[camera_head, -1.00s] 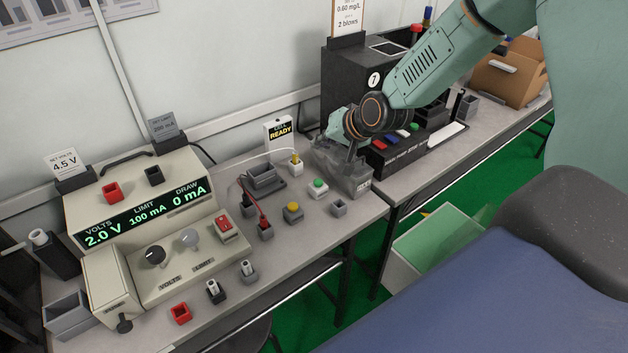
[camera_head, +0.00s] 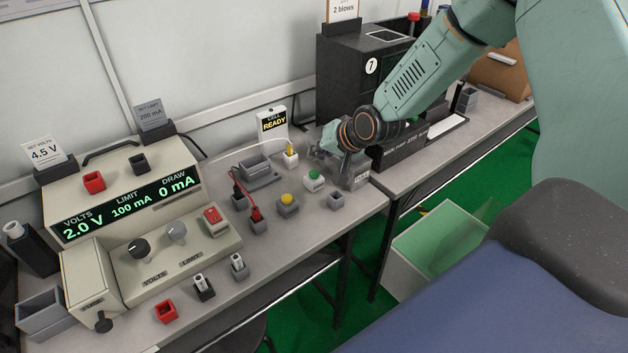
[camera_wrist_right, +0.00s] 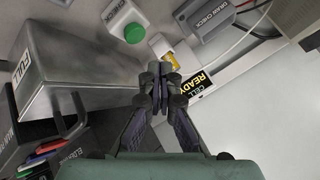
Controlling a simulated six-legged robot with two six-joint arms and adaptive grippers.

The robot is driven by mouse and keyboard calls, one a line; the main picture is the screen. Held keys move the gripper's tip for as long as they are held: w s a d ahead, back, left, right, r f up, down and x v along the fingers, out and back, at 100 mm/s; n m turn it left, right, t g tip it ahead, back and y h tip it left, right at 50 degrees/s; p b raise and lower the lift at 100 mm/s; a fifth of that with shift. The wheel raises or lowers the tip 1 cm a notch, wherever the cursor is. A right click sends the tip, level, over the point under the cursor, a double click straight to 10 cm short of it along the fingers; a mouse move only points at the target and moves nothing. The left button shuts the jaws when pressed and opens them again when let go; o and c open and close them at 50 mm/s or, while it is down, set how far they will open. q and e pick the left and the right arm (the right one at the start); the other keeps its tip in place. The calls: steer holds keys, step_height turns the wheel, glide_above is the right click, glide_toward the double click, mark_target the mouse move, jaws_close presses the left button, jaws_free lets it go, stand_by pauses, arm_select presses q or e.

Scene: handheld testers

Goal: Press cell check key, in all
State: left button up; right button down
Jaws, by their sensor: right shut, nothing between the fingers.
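A small display reading CELL READY (camera_head: 273,122) stands at the back of the bench and shows in the right wrist view (camera_wrist_right: 196,87). In front of it are a yellow-topped piece on a white base (camera_head: 291,155) and a green button on a white base (camera_head: 314,178). No label saying cell check is readable. My right gripper (camera_head: 322,153) is shut and empty, beside a grey box (camera_head: 357,168) marked FULL in the right wrist view. There its closed tips (camera_wrist_right: 161,76) appear just below the yellow piece (camera_wrist_right: 172,61), with the green button (camera_wrist_right: 134,33) to the upper left. Contact cannot be told.
A power supply (camera_head: 190,239) at left reads 2.0 V, 100 mA and 0 mA. A yellow button (camera_head: 287,200), red lead and small holders crowd the bench front. A dark tester (camera_head: 350,92) stands behind my right arm. A white cable runs behind the gripper.

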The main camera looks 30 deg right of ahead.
mark_target(316, 174)
steer(key=shift+s+f+b, duration=0.2)
steer(key=shift+f+b, duration=0.65)
steer(key=shift+f, duration=0.25)
steer(key=shift+w+f, duration=0.1)
stand_by(0.5)
steer(key=shift+f+b, duration=0.35)
steer(key=shift+b, duration=0.05)
